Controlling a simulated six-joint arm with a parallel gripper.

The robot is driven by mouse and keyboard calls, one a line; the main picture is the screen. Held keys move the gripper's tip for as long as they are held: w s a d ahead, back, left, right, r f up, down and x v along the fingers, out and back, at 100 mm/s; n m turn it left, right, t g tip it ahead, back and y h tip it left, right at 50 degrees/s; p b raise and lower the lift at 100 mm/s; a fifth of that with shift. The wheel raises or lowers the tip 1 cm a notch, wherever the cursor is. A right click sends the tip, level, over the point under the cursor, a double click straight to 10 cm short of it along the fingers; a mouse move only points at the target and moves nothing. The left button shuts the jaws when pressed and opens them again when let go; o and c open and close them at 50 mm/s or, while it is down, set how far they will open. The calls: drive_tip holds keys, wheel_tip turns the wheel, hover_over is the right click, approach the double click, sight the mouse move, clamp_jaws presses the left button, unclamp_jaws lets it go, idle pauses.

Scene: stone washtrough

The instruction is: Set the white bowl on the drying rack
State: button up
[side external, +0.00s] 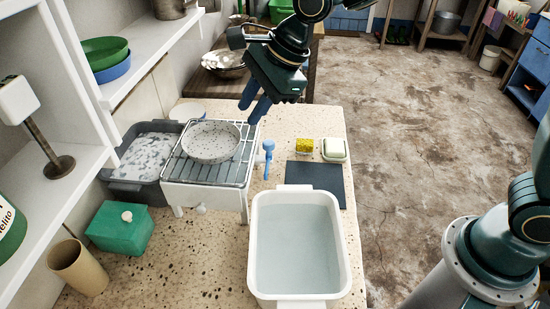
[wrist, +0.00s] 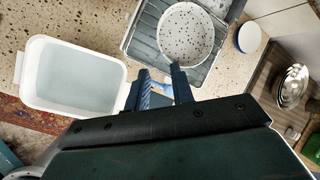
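The white bowl (side external: 211,141), speckled with dark dots, sits upright on the wire drying rack (side external: 178,170). In the wrist view the bowl (wrist: 186,34) rests on the rack (wrist: 143,42) near the top middle. My gripper (side external: 254,102) hangs above and to the right of the bowl in the side view, apart from it. Its blue fingers are spread with nothing between them. In the wrist view the fingertips (wrist: 161,76) show below the bowl, with a gap between them.
A white basin of water (side external: 298,245) stands at the counter's front. A blue brush (side external: 268,158), a yellow sponge (side external: 304,146), a soap dish (side external: 334,150) and a dark mat (side external: 315,183) lie right of the rack. A grey tub (side external: 133,188), green box (side external: 120,230) and beige cup (side external: 78,267) are left.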

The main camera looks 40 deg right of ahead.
drive_tip(key=s+d+r+n+h, duration=0.2)
drive_tip(key=s+d+n, duration=0.7)
drive_tip(key=s, duration=0.4)
drive_tip(key=s+d+r+n+t+h, duration=0.1)
drive_tip(key=s+d+r+n, duration=0.1)
drive_tip(key=s+d+n, duration=0.7)
drive_tip(key=s+d, duration=0.2)
drive_tip(key=s, duration=0.2)
drive_tip(key=shift+d+r+n+t+h, duration=0.3)
drive_tip(key=shift+d+r+n+h, duration=0.05)
drive_tip(key=shift+d+n+h, duration=0.05)
drive_tip(key=shift+w, duration=0.1)
